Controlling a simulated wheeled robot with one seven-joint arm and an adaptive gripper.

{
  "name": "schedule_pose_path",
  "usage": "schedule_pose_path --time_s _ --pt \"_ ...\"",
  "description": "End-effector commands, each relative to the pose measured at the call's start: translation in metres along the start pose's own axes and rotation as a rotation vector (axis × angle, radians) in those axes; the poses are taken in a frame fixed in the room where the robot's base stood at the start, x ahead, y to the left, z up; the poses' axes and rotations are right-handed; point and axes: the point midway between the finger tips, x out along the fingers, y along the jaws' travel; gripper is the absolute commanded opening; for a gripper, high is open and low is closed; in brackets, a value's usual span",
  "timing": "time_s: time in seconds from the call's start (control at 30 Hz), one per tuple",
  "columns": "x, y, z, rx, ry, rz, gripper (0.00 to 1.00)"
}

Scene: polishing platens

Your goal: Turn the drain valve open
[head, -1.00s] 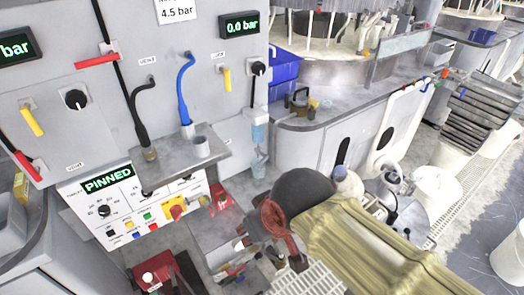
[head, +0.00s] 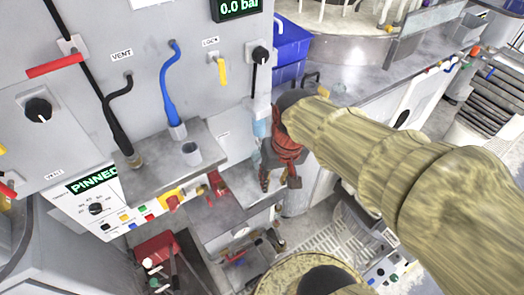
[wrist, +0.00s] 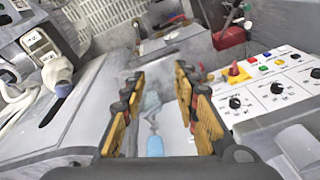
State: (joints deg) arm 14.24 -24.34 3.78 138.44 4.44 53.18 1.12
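My gripper (head: 280,182) points down beside the front of the grey cabinet, at the end of my sleeved arm. In the wrist view my gripper (wrist: 158,78) is open, with its two orange-padded fingers apart. A pale blue, partly clear fitting (wrist: 152,103) with a bluer part (wrist: 155,146) shows between the fingers; I cannot tell its exact distance. In the head view a light blue part (head: 262,129) hangs just left of my gripper, which partly hides what is below it. No label reading drain is legible, so I cannot tell for certain which part is the drain valve.
Blue bins (head: 289,45) stand behind. A control panel (wrist: 285,88) is at right in the wrist view.

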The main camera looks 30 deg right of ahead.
Motion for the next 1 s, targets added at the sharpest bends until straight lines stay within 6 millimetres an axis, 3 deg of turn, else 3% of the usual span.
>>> schedule_pose_path --time_s 0.5,1.0 --pt "0.051 0.041 -0.013 0.460 -0.387 -0.100 0.30" --pt "0.109 0.058 -0.020 1.027 -0.783 -0.297 0.30"
